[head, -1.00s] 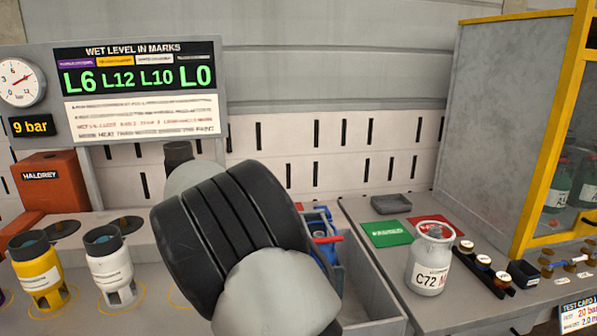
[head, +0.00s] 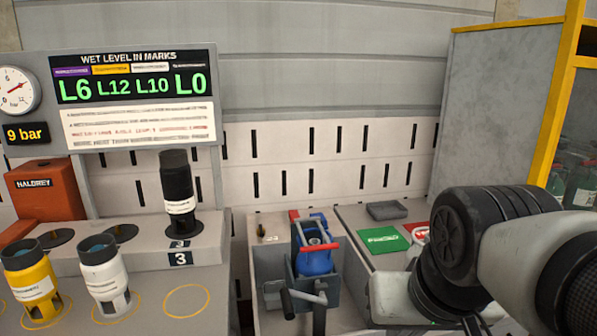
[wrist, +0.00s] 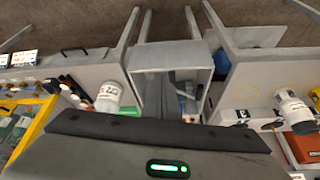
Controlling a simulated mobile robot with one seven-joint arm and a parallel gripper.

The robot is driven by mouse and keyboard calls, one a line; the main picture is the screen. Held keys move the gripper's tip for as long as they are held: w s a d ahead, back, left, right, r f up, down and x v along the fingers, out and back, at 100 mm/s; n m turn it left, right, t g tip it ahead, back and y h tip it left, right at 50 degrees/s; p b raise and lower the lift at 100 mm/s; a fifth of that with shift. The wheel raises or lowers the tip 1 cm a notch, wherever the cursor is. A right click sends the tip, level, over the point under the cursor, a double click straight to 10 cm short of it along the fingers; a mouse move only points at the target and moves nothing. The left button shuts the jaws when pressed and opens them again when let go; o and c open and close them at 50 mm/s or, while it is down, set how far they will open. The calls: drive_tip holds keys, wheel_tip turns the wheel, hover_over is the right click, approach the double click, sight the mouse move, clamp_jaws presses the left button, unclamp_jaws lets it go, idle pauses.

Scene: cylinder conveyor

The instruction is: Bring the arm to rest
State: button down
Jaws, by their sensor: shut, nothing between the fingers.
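My arm fills the lower right of the head view, with the pale housing of my gripper (head: 395,298) at its left end. In the wrist view the gripper's dark front edge (wrist: 160,128) spans the bottom, and nothing is held. The gripper is shut. It is above the work area, apart from the objects below.
A black cylinder (head: 177,195) stands on the raised step at place 3. Yellow (head: 32,285) and white (head: 103,278) cylinders stand at left. A green mat (head: 383,240) and yellow-framed cabinet (head: 553,110) are at right.

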wheel_tip(320, 180, up, 22)
drive_tip(key=s+p, duration=0.1)
drive_tip(key=p, duration=2.1)
drive_tip(key=shift+d+n+t, duration=0.15)
drive_tip(key=shift+n+t, duration=0.15)
drive_tip(key=shift+f, duration=0.1)
